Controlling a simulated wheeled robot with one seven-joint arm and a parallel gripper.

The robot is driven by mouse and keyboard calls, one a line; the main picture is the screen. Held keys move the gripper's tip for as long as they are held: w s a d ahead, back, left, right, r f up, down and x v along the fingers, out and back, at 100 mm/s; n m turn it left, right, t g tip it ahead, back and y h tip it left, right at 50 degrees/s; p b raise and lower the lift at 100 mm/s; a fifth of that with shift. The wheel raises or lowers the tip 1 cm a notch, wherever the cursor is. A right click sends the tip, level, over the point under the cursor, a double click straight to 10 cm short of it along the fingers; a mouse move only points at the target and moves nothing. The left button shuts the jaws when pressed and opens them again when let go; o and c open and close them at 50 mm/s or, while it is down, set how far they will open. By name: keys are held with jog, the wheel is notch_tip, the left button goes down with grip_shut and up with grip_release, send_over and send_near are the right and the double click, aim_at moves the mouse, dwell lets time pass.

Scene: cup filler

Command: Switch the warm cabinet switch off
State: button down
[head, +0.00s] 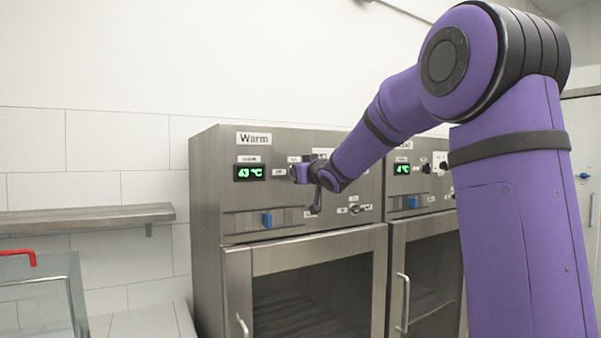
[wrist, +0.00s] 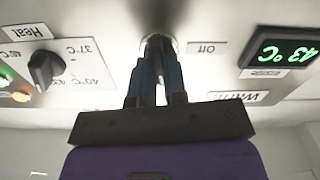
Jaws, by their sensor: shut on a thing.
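The warm cabinet (head: 215,200) stands left of the second cabinet, with a "Warm" label and a green 43 °C display (head: 249,173). In the wrist view, which is upside down, the dark switch knob (wrist: 157,40) sits on a pale round base. An "Off" label (wrist: 208,48) is right of it. My gripper (wrist: 157,64) is shut on the knob, its two fingers either side of it. In the head view my gripper (head: 297,171) is at the panel, right of the display, and hides the switch. I cannot tell which way the knob points.
A black heat knob (wrist: 45,68) with temperature marks is left of my fingers in the wrist view. A second cabinet (head: 425,240) with a 4 °C display stands to the right. A shelf (head: 90,217) and a red-handled glass-sided item (head: 45,290) are at left.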

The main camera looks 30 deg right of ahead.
jog(key=shift+a+f+n, duration=0.1)
jog(key=shift+f+n, duration=0.05)
jog(key=shift+n, duration=3.85)
jog(key=shift+a+f+n, duration=0.1)
jog(key=shift+n, duration=3.9)
jog(key=c, duration=1.2)
grip_release()
jog(key=shift+o, duration=0.2)
jog(key=s, duration=1)
jog(key=shift+s, duration=0.4)
